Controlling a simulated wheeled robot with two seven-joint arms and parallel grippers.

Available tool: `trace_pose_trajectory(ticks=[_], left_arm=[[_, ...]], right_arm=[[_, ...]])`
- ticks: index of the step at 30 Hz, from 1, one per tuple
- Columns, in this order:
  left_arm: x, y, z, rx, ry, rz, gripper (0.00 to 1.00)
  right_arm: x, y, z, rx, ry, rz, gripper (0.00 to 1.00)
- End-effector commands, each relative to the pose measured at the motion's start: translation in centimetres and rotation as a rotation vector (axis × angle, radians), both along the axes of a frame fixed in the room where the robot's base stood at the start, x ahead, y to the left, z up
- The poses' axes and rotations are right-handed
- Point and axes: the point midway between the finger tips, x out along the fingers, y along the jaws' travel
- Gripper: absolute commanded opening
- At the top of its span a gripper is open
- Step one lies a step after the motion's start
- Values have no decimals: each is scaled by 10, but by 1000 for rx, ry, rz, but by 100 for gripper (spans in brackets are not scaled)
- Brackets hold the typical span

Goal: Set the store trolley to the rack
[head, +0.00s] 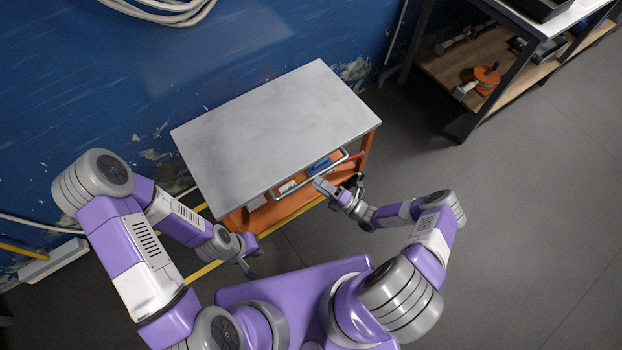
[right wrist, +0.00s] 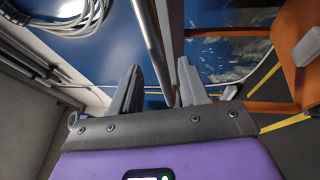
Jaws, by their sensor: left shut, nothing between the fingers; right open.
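The store trolley (head: 275,125) stands against the blue wall in the head view, with a grey top and orange frame. Its metal handle bar (head: 305,176) runs along the near side; a bar, apparently this handle, shows in the right wrist view (right wrist: 150,40). My right gripper (head: 326,188) is open at the handle, and in the right wrist view the bar passes between its fingers (right wrist: 160,85). My left gripper (head: 248,268) is shut and empty near the trolley's front left corner. A dark-framed rack or bench (head: 487,108) with a wooden lower shelf stands at upper right.
Yellow floor lines (head: 283,222) run beside the trolley. An orange tool (head: 486,77) lies on the rack's wooden shelf. A coiled hose (head: 170,8) hangs on the wall. A white block (head: 52,260) lies at left. The grey floor (head: 530,200) at right is clear.

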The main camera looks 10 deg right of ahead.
Motion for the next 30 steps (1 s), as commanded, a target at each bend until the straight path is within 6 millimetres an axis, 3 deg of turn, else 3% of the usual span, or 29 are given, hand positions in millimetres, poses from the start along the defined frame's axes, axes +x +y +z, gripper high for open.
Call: trace_pose_trajectory(ticks=[7,18,27,30], left_arm=[[0,0,-5,0,0,0,0],[0,0,-5,0,0,0,0],[0,0,-5,0,0,0,0],[0,0,-5,0,0,0,0]], right_arm=[[24,23,5,-2,-2,3,44],[28,27,7,-4,-1,2,44],[28,27,7,-4,-1,3,0],[28,27,7,-4,-1,3,0]])
